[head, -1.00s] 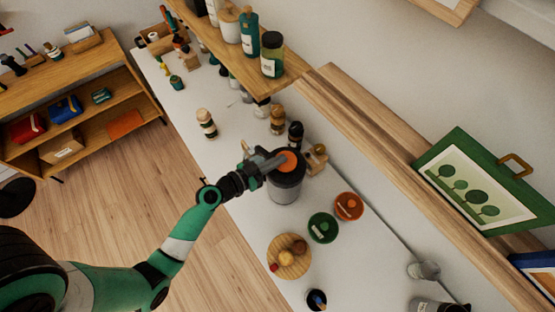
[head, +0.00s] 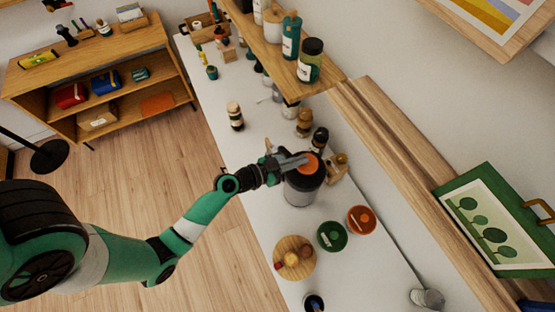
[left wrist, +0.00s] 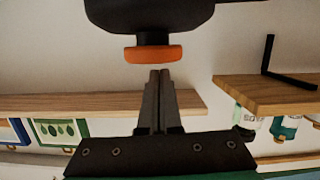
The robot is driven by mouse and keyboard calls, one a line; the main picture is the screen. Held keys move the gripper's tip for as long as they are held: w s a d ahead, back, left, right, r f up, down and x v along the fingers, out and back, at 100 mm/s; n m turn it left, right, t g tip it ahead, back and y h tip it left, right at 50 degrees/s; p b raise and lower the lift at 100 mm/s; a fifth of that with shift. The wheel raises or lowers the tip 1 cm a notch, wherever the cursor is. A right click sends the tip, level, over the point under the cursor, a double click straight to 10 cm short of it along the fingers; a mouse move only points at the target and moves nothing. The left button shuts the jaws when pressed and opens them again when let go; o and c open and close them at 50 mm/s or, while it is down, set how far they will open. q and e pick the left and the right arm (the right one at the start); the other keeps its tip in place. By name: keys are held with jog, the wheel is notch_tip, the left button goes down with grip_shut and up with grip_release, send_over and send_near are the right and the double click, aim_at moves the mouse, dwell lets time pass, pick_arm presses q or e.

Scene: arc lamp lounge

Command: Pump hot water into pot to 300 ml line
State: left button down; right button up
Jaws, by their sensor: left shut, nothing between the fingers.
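A dark cylindrical dispenser (head: 303,190) with an orange round button (head: 311,168) on top stands on the white counter. My left gripper (head: 302,160) is shut and empty, its fingertips at the button in the head view. In the left wrist view the button (left wrist: 153,54) sits on a short dark stem, and the fingertips of my left gripper (left wrist: 159,74) appear just below it in the picture. I cannot tell whether they touch. No pot with a 300 ml line can be made out for sure. My right gripper is not in view.
A wooden stand (head: 338,170) is close behind the dispenser. A green bowl (head: 332,237), an orange bowl (head: 361,221) and a round wooden board (head: 283,262) are nearby. A wooden shelf (head: 270,60) with bottles overhangs the counter. A glass (head: 427,298) is at the lower right.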

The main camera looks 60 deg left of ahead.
pick_arm(q)
jog(key=r+b+v, duration=0.1)
jog(key=b+v, duration=0.1)
jog(key=v, duration=0.8)
jog(key=shift+r, duration=0.45)
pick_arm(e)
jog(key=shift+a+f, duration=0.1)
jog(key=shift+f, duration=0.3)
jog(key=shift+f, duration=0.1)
pick_arm(q)
jog(key=b, duration=0.1)
jog(key=r+b, duration=0.1)
jog(key=shift+s+d+r+b, duration=0.15)
jog(key=shift+s+r+b, duration=0.05)
jog(key=shift+r+b, duration=0.1)
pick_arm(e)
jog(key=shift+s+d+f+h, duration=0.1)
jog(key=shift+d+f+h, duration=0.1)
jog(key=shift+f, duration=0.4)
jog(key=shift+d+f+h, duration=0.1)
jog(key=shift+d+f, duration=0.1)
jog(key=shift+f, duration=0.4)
